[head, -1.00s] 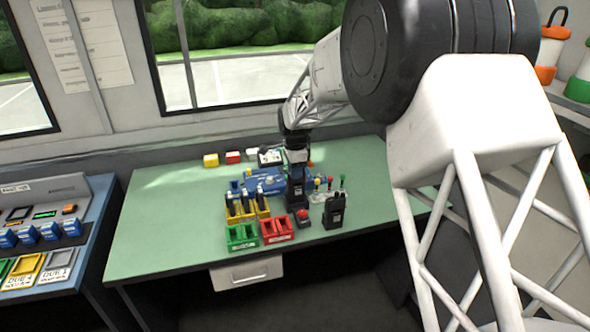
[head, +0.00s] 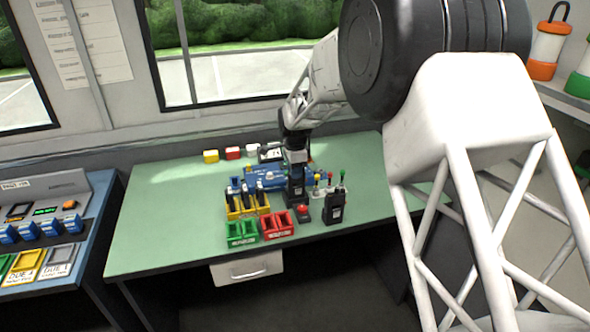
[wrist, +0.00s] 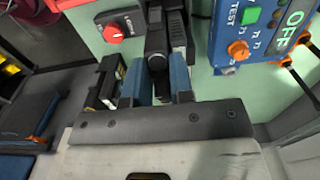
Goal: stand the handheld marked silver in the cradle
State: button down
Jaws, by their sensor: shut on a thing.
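My gripper (wrist: 158,85) is shut on a black handheld (wrist: 167,35), whose body shows between the blue fingers in the wrist view. In the head view this handheld (head: 294,194) is upright under the wrist, behind the red button. Any silver marking on it is too small to read. A yellow cradle (head: 236,214) with several dark handhelds in it is to the left. A green cradle (head: 242,240) and a red cradle (head: 271,233) are in front of it; both look empty. Which cradle is meant cannot be told.
Another black handheld (head: 334,208) stands close to the right of my gripper. A blue test unit (head: 266,177) is behind, with coloured knobs at right. The table's left side (head: 165,220) is clear.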

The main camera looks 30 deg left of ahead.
jog(key=shift+f, duration=0.4)
jog(key=c, duration=0.6)
grip_release()
jog(key=shift+r, duration=0.15)
jog(key=shift+r, duration=3.3)
